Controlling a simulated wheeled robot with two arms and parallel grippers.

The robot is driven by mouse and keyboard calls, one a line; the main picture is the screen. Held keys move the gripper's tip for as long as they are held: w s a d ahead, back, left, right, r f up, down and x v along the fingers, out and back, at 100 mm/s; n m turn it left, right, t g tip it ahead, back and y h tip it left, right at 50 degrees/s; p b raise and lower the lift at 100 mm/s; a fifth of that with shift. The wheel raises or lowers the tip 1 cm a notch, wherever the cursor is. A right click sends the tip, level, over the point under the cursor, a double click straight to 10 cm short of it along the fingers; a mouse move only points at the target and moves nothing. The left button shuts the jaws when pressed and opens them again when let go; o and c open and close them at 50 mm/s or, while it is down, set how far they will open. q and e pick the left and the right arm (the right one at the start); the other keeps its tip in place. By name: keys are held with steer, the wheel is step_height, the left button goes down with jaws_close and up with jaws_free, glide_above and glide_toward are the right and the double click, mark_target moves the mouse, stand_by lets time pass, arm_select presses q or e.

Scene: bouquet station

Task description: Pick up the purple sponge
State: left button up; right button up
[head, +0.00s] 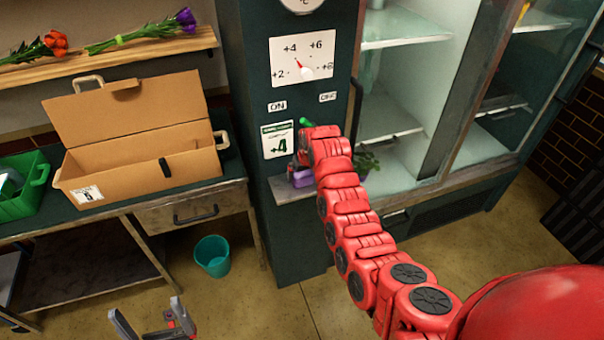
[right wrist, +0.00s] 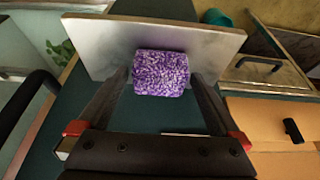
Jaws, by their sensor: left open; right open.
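The purple sponge (right wrist: 161,73) sits on a small grey shelf (right wrist: 215,40) on the front of the dark green cabinet. In the head view a bit of the sponge (head: 302,179) shows beside my red right arm. My right gripper (right wrist: 162,82) is open, with a fingertip on each side of the sponge in the right wrist view; I cannot tell whether they touch it. In the head view this gripper (head: 297,165) is mostly hidden by my arm. My left gripper (head: 148,318) is open and empty, low above the floor.
A glass-door display fridge (head: 440,85) with a potted plant (head: 366,162) is right of the shelf. An open cardboard box (head: 140,150) and a green crate (head: 22,182) stand on the bench at left. A teal bin (head: 212,257) is on the floor.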

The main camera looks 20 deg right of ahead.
steer(key=shift+x, duration=1)
steer(key=shift+r, duration=0.1)
steer(key=c, duration=1.2)
steer(key=shift+c, duration=0.2)
